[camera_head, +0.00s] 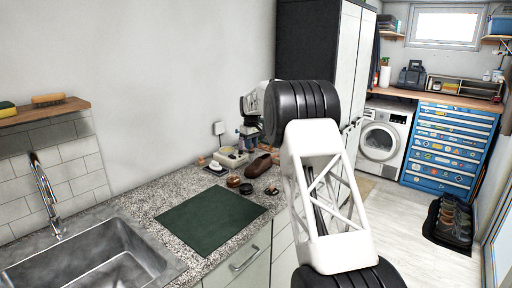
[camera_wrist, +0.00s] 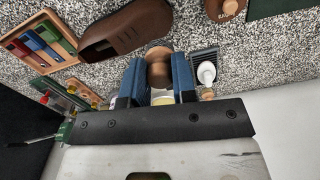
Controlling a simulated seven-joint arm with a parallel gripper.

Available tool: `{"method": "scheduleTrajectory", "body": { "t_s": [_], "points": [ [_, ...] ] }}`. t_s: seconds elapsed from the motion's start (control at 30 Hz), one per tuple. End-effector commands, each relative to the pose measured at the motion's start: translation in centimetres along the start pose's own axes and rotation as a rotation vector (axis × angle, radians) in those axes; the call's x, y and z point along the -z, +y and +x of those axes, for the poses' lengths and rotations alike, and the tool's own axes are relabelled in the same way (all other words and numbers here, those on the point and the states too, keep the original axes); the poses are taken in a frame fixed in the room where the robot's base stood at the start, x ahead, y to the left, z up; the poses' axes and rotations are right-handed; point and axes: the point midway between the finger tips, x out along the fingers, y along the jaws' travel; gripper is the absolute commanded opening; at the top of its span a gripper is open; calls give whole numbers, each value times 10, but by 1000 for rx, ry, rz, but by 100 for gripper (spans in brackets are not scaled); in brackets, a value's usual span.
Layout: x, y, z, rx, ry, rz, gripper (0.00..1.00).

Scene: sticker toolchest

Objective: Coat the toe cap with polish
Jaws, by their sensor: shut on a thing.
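The brown shoe (camera_wrist: 125,30) lies on the speckled counter; in the head view (camera_head: 258,165) it sits behind the green mat. My gripper (camera_wrist: 158,78) has its blue fingers shut on a brown, round-ended applicator (camera_wrist: 159,52), just beside one end of the shoe. I cannot tell whether the applicator touches the leather. A round brown tin (camera_wrist: 226,8) with lettering stands apart from the shoe, at the top of the wrist view. In the head view, my arm covers much of the gripper, and the held thing is not clear.
The green mat (camera_head: 210,220) lies clear at the front of the counter, beside the sink (camera_head: 95,262). A small dark tray (camera_wrist: 204,59) with a white-topped item is close to my fingers. A wooden tray of coloured pieces (camera_wrist: 40,40) lies beyond the shoe.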

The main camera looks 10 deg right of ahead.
Motion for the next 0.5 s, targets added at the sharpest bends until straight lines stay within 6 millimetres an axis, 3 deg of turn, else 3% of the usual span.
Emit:
{"method": "scheduleTrajectory", "body": {
  "t_s": [0.2,0.5],
  "points": [
    [28,4,6,0,0,-80,7],
    [46,6,10,0,-1,-140,7]
  ]
}}
